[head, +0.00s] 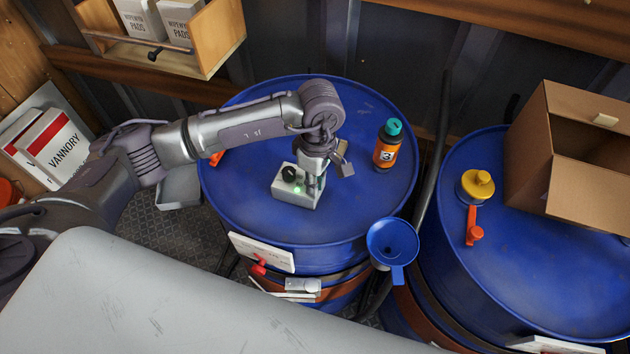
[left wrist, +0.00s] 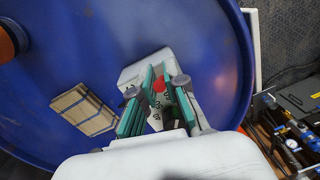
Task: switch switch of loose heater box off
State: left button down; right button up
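The loose heater box (head: 285,195), small and pale, sits on top of the blue drum (head: 240,215) in the middle of the head view. It has a black knob (head: 289,173) and a lit green light (head: 297,190). My left gripper (head: 316,183) points down over the box's right part, partly hiding it. In the left wrist view, the green-padded fingers of this gripper (left wrist: 157,95) stand a little apart over the white box (left wrist: 137,72). A small red part (left wrist: 159,86), perhaps the switch, shows between them; contact cannot be told. My right gripper is not in view.
An orange bottle (head: 385,150) with a teal cap stands right of the box. A blue funnel (head: 392,240) is at the drum's front right edge. A second drum (head: 520,270) bears a cardboard box (head: 540,150).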

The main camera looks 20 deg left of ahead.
pick_arm(q)
jog(key=shift+a+f+b, duration=0.1)
jog(key=shift+b, duration=0.45)
jog(key=h+b, duration=0.2)
jog(key=b, duration=0.3)
jog(key=a+h+b, duration=0.1)
jog(key=h+b, duration=0.2)
jog(key=b, duration=0.2)
jog(key=a+h+b, duration=0.1)
jog(key=h+b, duration=0.2)
jog(key=b, duration=0.2)
jog(key=shift+f, duration=0.2)
jog(key=shift+a+r+h+b, duration=0.1)
jog(key=shift+r+h+b, duration=0.15)
jog(key=shift+h+b, duration=0.55)
jog(key=shift+r, duration=0.1)
jog(key=c, duration=1.2)
grip_release()
